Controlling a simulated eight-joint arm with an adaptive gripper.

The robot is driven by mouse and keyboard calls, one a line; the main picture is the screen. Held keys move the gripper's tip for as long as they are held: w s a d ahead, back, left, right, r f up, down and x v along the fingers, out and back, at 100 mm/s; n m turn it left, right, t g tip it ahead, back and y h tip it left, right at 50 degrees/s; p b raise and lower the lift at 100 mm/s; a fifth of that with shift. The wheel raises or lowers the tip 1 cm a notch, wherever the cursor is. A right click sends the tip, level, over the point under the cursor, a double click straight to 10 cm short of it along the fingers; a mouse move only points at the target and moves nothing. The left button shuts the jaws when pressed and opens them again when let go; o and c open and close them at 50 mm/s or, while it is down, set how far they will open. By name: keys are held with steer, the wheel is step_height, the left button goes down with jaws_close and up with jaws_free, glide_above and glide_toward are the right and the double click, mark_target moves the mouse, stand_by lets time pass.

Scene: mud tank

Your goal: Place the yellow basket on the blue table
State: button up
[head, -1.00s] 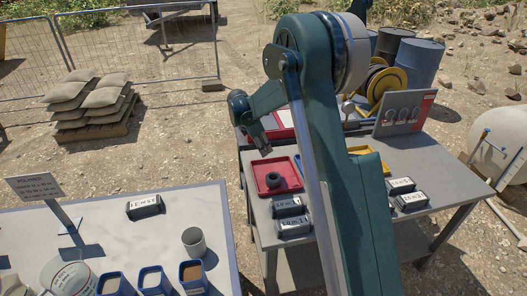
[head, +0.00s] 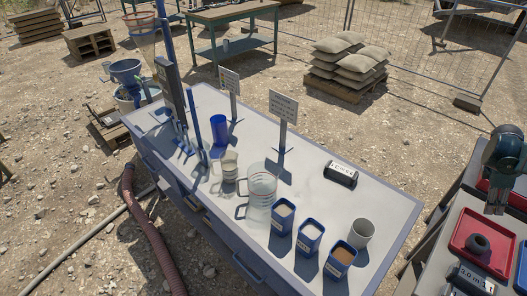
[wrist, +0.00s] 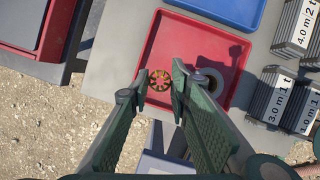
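I cannot make out this piece in the head view. There my gripper (head: 495,207) is at the right edge, above the grey table near the red tray (head: 468,252). The blue table (head: 395,212), blue-framed with a pale top, stands left of it across a gap.
The blue table holds several blue cups (head: 310,237), a grey cup (head: 360,233), a clear jug (head: 262,190), a labelled block (head: 341,173) and signs (head: 283,108). Bare tabletop shows around the block.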

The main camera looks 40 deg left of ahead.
steer(key=s+a+n+t, duration=0.15)
steer(key=s+a, duration=0.25)
steer(key=a, duration=0.6)
steer(key=s+a+n+y, duration=0.1)
steer(key=s+a+n, duration=0.1)
steer(key=s+a, duration=0.5)
steer(key=s+a+n, duration=0.2)
steer(key=a, duration=1)
steer(key=s+a+n+t+y, duration=0.1)
steer(key=s+a+n, duration=0.3)
steer(key=s+a, duration=1.4)
steer(key=shift+s+a, duration=0.15)
steer(key=shift+s, duration=0.7)
steer(key=shift+f+n+t, duration=0.1)
steer(key=shift+n+t, duration=0.15)
steer(key=shift+f+b, duration=0.6)
steer(key=shift+f, duration=2.55)
steer(key=shift+f, duration=0.1)
steer(key=shift+f+b, duration=0.3)
steer(key=shift+f, duration=1.45)
